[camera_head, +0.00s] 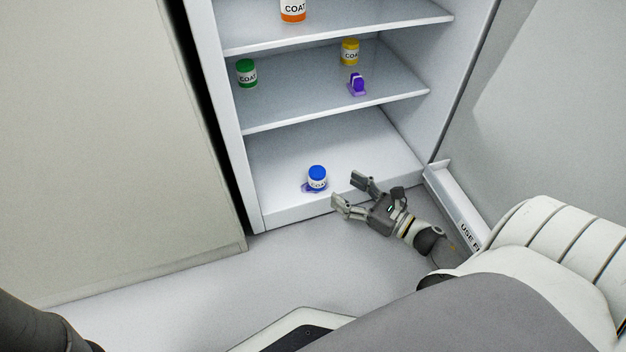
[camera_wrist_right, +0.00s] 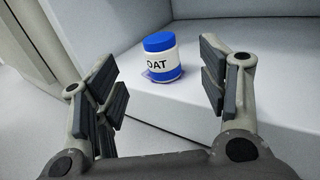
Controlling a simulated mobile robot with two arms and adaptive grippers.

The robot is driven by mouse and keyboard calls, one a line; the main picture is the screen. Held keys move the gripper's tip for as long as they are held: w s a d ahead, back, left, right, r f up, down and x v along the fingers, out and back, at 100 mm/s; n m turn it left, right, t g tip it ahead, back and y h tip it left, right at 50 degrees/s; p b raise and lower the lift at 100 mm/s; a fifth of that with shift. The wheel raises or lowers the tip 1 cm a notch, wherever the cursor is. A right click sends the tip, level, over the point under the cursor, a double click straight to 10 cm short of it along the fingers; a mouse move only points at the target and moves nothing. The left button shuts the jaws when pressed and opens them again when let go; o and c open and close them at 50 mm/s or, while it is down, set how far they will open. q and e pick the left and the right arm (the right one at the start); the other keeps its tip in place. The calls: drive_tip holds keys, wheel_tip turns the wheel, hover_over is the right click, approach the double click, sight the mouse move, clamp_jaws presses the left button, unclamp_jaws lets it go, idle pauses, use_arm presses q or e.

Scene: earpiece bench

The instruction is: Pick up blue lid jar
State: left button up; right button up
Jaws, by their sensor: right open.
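The blue lid jar (camera_head: 317,178) stands upright on the bottom shelf of the white cabinet, near its front edge. It has a white label with dark letters. A purple patch shows at its base; I cannot tell exactly what it is. My right gripper (camera_head: 347,191) is open and empty, just in front of the shelf edge and to the right of the jar. In the right wrist view the jar (camera_wrist_right: 161,57) is beyond the fingertips, between the two open fingers (camera_wrist_right: 158,75), and not touched. My left gripper is not in view.
The cabinet's middle shelf (camera_head: 300,100) holds a green jar (camera_head: 246,73), a yellow jar (camera_head: 349,52) and a purple object (camera_head: 357,85). An orange-labelled jar (camera_head: 293,10) stands on the upper shelf. A side wall bounds the bottom shelf (camera_head: 290,150) on the right; the rest of that shelf is clear.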

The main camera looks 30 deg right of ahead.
sight(325, 176)
drive_tip(key=b+x, duration=0.1)
drive_tip(key=x, duration=0.3)
drive_tip(key=shift+w+a, duration=0.1)
drive_tip(key=shift+w, duration=0.15)
drive_tip(key=b+x, duration=0.3)
drive_tip(key=x, duration=0.1)
drive_tip(key=shift+w+a+f+b, duration=0.1)
drive_tip(key=shift+b, duration=0.25)
drive_tip(key=shift+w+a, duration=0.15)
drive_tip(key=shift+w, duration=0.35)
drive_tip(key=shift+c, duration=0.4)
drive_tip(key=c, duration=1.1)
drive_tip(key=shift+r, duration=0.3)
